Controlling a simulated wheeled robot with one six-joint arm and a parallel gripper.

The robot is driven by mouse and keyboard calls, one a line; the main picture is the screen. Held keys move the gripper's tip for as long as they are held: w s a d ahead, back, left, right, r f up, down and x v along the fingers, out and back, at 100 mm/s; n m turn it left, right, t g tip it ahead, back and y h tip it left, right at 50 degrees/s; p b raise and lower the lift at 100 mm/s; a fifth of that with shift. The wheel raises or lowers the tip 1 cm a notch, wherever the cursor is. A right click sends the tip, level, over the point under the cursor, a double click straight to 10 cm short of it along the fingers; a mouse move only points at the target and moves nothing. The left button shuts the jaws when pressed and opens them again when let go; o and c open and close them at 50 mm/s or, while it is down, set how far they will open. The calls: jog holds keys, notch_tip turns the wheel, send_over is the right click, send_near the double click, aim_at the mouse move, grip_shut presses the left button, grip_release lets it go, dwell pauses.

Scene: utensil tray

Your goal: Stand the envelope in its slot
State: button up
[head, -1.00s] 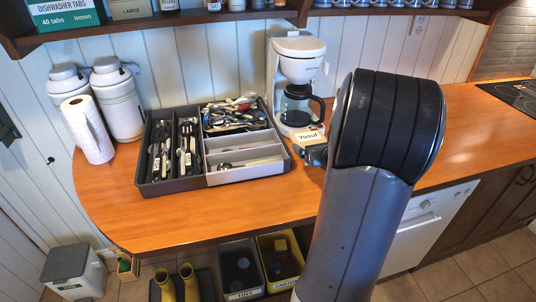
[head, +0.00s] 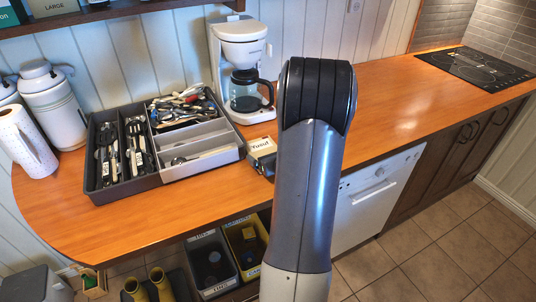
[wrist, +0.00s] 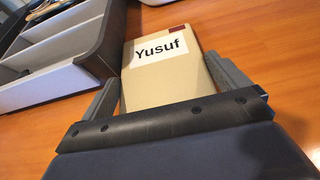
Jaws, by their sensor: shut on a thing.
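The envelope (wrist: 160,75) is tan, with a white label reading "Yusuf" and a dark red mark at its far edge. My gripper (wrist: 168,83) is shut on it, one grey finger along each side. In the head view the envelope (head: 262,146) shows just right of the tray, below the coffee maker; my arm hides most of the gripper there. The utensil tray (head: 170,183) is dark grey with a light grey insert. Its left compartments hold black-handled cutlery and its back one a pile of utensils. I cannot tell which slot is the envelope's.
A white coffee maker (head: 238,50) with a glass jug stands behind the envelope. White canisters (head: 55,108) and a paper roll (head: 27,145) stand left of the tray. The wooden counter (head: 390,100) is clear to the right, up to a black hob (head: 475,67).

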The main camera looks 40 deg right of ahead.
jog(key=shift+f, duration=0.2)
jog(key=o, duration=0.6)
jog(key=shift+r, duration=0.2)
